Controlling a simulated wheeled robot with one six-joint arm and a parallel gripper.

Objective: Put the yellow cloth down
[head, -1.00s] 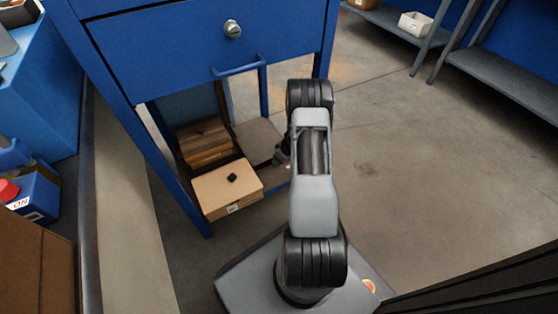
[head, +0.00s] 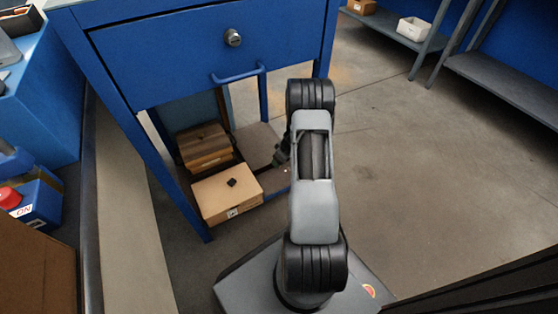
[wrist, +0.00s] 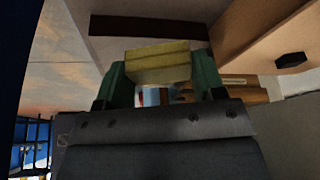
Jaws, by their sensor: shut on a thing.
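The yellow cloth (wrist: 158,62) shows in the wrist view as a folded, block-like yellow piece. My gripper (wrist: 160,74) has green fingers, one on each side of the cloth, and is shut on it. In the head view my arm reaches toward the opening under the blue bench (head: 190,60); the cloth and the fingertips are hidden there behind my arm. I cannot tell from these views whether the cloth touches a surface.
A cardboard box (head: 225,193) with a small black item on its top and a brown wooden-looking box (head: 203,145) stand on the low shelf (head: 257,143) under the bench. Bench legs flank the opening. Open floor (head: 430,180) lies to the right.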

